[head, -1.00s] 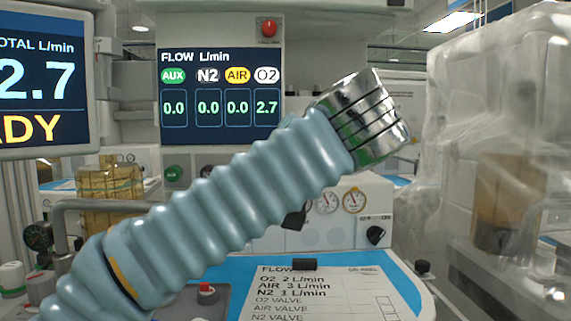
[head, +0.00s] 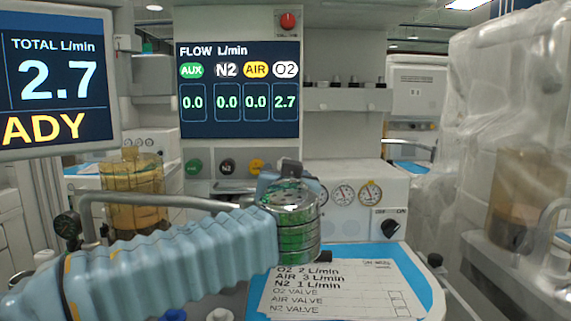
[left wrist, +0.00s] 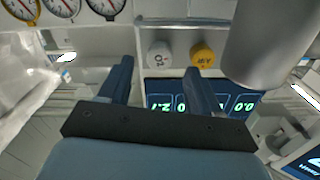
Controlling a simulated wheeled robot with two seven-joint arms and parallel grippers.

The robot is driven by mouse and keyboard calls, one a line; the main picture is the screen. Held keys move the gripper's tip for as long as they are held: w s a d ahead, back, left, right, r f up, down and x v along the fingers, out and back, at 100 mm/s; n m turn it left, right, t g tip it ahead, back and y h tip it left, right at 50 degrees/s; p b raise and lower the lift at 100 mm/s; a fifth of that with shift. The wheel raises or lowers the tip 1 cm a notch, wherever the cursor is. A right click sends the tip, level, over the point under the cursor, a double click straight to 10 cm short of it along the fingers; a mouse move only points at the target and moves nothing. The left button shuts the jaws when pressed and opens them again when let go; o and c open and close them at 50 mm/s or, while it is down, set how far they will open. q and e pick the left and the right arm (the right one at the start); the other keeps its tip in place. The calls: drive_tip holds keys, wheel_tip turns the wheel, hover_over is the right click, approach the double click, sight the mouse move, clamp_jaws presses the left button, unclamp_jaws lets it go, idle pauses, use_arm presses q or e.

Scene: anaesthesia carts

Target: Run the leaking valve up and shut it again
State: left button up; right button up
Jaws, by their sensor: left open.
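The flow screen (head: 238,90) reads AUX 0.0, N2 0.0, AIR 0.0 and O2 2.7. Below it is a row of valve knobs: green AUX (head: 193,167), black N2 (head: 227,166) and yellow AIR (head: 257,166). The O2 knob is hidden behind my gripper in the head view. In the left wrist view the white O2 knob (left wrist: 158,55) and the yellow AIR knob (left wrist: 202,55) show beyond the fingers. My left gripper (left wrist: 160,66) is open and empty, its fingers short of the O2 knob. In the head view its dark end (head: 290,168) covers the O2 position.
The total screen (head: 57,80) reads 2.7 L/min. A paper card (head: 340,290) lies on the blue worktop. A grey rail (head: 150,200) and an amber canister (head: 133,190) stand left. Gauges (head: 343,194) and a black switch (head: 391,229) are right of my gripper.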

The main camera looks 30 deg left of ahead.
use_arm(q)
drive_tip(key=shift+p+x, duration=0.45)
drive_tip(key=shift+x, duration=1.9)
drive_tip(key=shift+c, duration=0.4)
drive_tip(key=c, duration=1)
drive_tip(key=shift+o, duration=0.2)
drive_tip(key=shift+m+b, duration=0.7)
drive_tip(key=shift+b, duration=0.15)
